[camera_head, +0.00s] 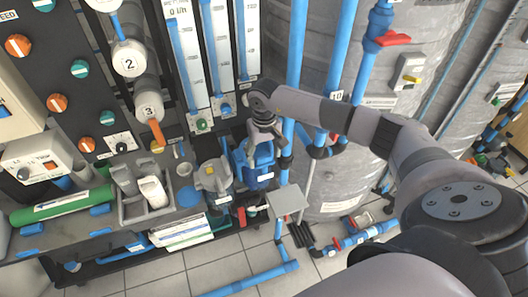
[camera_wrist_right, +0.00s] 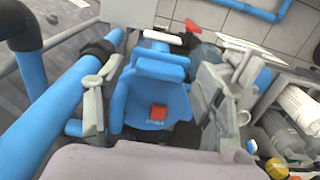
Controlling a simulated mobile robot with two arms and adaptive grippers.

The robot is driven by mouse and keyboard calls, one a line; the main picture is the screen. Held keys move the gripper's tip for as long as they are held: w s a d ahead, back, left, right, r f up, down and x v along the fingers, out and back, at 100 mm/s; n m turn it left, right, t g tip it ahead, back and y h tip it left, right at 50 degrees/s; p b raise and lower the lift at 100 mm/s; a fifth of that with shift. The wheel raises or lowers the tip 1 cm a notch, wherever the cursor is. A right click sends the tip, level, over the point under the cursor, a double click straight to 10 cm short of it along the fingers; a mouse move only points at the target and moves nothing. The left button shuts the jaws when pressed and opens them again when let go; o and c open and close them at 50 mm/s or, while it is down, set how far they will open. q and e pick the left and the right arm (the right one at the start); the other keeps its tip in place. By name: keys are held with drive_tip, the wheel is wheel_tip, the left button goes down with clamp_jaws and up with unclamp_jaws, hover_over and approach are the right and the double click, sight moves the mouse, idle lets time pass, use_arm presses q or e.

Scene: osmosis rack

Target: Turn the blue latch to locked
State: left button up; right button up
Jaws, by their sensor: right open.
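My right gripper (camera_head: 265,133) is open in front of the rack. In the right wrist view its open fingers (camera_wrist_right: 158,92) stand on either side of a blue housing (camera_wrist_right: 150,100) with a small red square on it. I see nothing held between them. The same blue housing (camera_head: 257,172) shows just below the gripper in the head view. Whether the fingers touch it, I cannot tell. I cannot single out the blue latch with certainty, nor read its position. My left gripper is out of view.
Blue vertical pipes and a grey tank (camera_head: 345,180) stand right of the gripper. A red valve handle (camera_head: 393,39) sits higher up. Flow meters (camera_head: 203,60) rise at the left. A grey pump (camera_head: 213,180) and a grey tray (camera_head: 126,211) are left of the housing.

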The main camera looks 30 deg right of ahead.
drive_tip(key=shift+f, duration=0.1)
drive_tip(key=shift+c, duration=0.5)
drive_tip(key=c, duration=1.1)
